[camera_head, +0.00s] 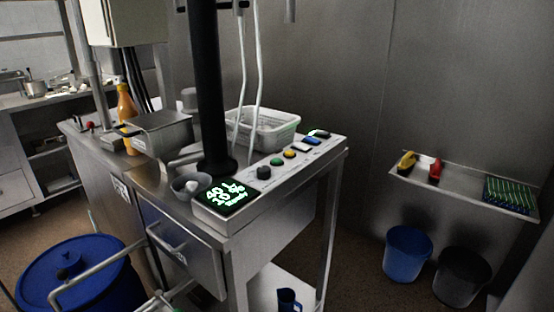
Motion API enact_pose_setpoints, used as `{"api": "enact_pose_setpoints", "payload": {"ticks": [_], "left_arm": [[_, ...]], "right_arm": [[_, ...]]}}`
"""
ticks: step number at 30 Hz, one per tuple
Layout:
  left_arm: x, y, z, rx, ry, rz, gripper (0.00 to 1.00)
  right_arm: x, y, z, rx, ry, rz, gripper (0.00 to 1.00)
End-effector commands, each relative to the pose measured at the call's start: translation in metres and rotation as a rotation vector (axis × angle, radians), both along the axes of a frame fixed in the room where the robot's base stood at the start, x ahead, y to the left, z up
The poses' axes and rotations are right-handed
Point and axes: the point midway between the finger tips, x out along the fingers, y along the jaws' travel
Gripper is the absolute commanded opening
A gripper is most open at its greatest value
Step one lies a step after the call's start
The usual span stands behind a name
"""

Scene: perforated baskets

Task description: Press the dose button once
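A control panel box (252,200) stands on the front right corner of a steel table. Its lit display (226,195) shows green characters, too small to read surely. Behind the display, in a row, sit a black knob (264,172), a green button (276,161), a yellow-orange button (289,154), a blue button (312,141) and a dark switch (319,133). I cannot read any label, so I cannot tell which one is the dose button. Neither of my grippers is in view, and nothing touches the panel.
A black column (208,90) rises just behind the panel. A small bowl (190,186), a perforated basket (268,128) and an orange bottle (127,112) stand on the table. A blue drum (75,280) is at lower left. A wall shelf (462,190) hangs at right above two buckets.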

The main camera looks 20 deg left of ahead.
Motion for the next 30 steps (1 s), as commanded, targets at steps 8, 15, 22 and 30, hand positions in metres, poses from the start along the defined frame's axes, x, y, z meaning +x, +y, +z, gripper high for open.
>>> {"api": "enact_pose_setpoints", "payload": {"ticks": [8,15,22,30], "left_arm": [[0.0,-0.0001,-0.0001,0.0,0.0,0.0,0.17],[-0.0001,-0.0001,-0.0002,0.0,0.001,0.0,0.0],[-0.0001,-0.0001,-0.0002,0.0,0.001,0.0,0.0],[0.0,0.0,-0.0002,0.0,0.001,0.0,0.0]], "right_arm": [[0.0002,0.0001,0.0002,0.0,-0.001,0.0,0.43],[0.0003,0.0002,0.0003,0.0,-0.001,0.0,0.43],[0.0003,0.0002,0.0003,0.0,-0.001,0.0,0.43],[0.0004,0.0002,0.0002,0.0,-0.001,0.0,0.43]]}}
